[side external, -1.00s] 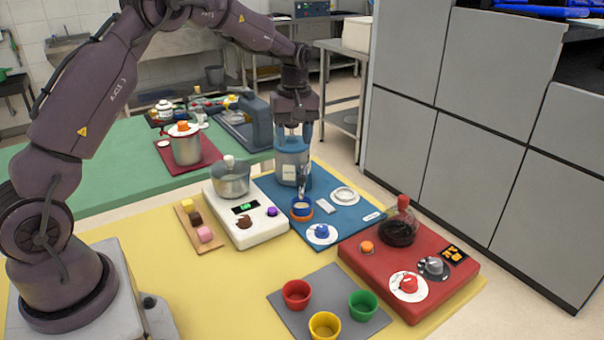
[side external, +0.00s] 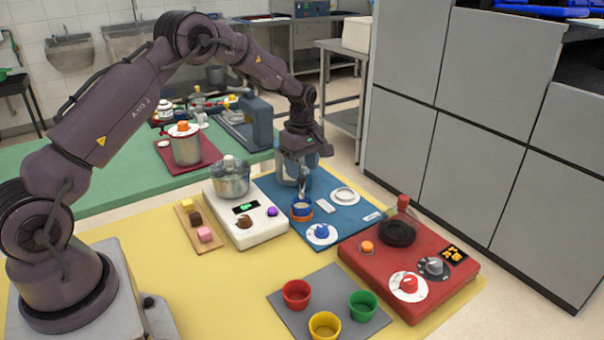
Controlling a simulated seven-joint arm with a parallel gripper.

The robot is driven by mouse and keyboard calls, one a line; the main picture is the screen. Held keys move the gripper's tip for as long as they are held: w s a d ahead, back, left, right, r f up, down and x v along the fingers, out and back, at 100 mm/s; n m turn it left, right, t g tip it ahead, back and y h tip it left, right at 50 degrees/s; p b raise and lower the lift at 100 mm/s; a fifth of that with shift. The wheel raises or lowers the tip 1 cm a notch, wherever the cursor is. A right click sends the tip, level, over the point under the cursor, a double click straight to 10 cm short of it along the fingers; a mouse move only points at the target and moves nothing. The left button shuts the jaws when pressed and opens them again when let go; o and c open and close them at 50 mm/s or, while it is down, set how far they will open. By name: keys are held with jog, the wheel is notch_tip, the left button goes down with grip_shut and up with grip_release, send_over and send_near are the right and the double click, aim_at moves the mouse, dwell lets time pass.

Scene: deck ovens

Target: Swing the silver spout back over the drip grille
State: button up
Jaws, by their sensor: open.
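A blue and pale dispenser (side external: 284,172) stands on the blue mat, partly hidden behind my gripper (side external: 304,166). A small silver spout (side external: 303,188) shows at its front, above a blue cup with an orange base (side external: 302,209). A round pale disc (side external: 345,195) lies on the mat to the right; I cannot tell whether it is the drip grille. My gripper is open and tilted at the dispenser's upper part, above the spout. I cannot tell whether its fingers touch anything.
A white scale-like base with a pot (side external: 231,182) stands close on the left. A red unit (side external: 440,275) with knobs is at the right front. Several coloured cups sit on a grey mat (side external: 285,318) in front. Tall grey cabinets (side external: 475,130) stand at the right.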

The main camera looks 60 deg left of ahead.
aim_at(303, 177)
jog(key=shift+f, duration=1.25)
grip_shut()
